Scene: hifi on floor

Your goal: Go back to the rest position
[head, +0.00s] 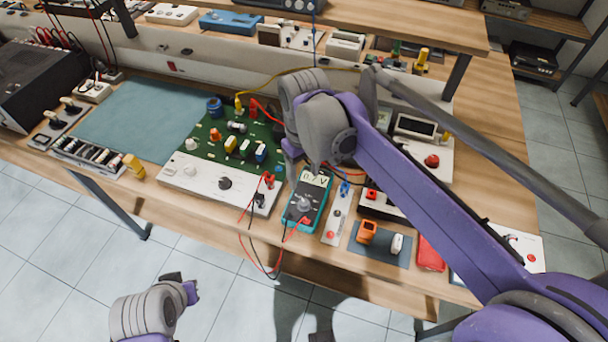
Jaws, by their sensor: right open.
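My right gripper (302,160) reaches in from the right on a purple and grey arm and hangs over the workbench. Its jaws are open, with nothing seen between them. It is just above the top end of a teal multimeter (306,203), beside a green circuit board (215,140); I cannot tell whether it touches either. My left gripper (182,288) is low at the bottom left, in front of the bench over the tiled floor. Its fingertips are small and partly turned away, so its opening is unclear.
The wooden bench (150,200) holds a blue-green mat (140,120), a black power supply (38,85), an orange part (366,231) and a red box (430,253). Red and black leads (250,240) hang over the front edge. A raised shelf (410,22) runs behind. Floor in front is free.

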